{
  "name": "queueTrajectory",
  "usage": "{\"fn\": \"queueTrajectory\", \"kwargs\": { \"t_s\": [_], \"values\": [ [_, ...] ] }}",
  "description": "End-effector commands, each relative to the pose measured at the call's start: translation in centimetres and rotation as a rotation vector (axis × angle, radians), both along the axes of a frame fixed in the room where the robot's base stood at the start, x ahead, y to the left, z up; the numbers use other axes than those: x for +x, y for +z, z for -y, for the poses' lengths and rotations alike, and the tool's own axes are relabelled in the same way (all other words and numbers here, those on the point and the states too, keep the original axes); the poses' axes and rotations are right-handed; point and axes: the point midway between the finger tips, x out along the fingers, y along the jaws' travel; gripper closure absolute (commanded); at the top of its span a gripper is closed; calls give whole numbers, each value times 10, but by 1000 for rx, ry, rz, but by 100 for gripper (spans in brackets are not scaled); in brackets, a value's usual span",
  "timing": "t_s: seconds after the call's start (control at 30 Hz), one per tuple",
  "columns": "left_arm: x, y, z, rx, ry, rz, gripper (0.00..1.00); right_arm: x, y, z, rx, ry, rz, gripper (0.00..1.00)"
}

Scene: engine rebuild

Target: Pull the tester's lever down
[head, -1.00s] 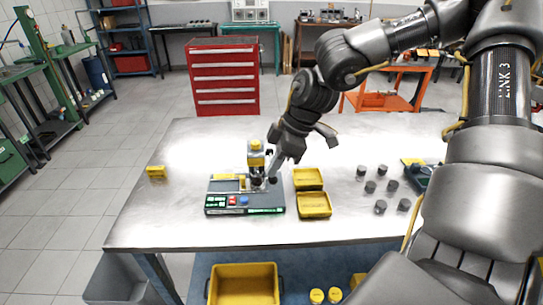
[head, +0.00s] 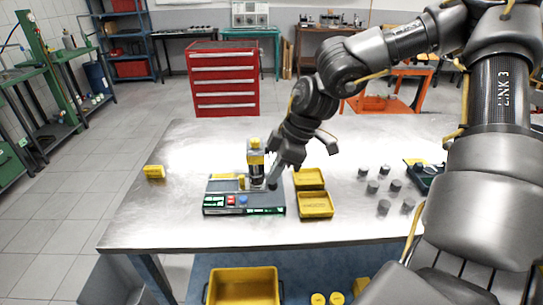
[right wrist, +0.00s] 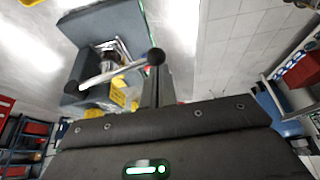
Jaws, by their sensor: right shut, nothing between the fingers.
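The tester (head: 218,199) is a grey box with a yellow-topped column, standing on the metal table left of the yellow trays. In the right wrist view its lever (right wrist: 112,72) is a bright metal rod with a black ball knob (right wrist: 155,56) at its end. My right gripper (head: 271,184) is shut and empty, low over the tester's right side. In the right wrist view its dark fingers reach up to just below the knob; I cannot tell whether they touch it. The lever is hard to make out in the head view, partly behind the gripper. My left gripper is not in view.
Two yellow trays (head: 316,213) sit just right of the tester. Several grey cylinders (head: 373,187) stand farther right. A small yellow block (head: 154,171) lies at the table's left. The table (head: 190,140) is clear behind and left of the tester.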

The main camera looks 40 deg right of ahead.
Motion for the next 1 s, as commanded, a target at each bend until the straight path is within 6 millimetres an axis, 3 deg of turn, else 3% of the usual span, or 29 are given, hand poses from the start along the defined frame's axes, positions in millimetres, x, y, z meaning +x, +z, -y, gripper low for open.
{"fn": "queueTrajectory", "kwargs": {
  "t_s": [0.57,1.0],
  "values": [
    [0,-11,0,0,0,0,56,0,-12,1,0,0,-3,100],
    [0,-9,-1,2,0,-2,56,0,-9,1,0,0,-3,100]
  ]
}}
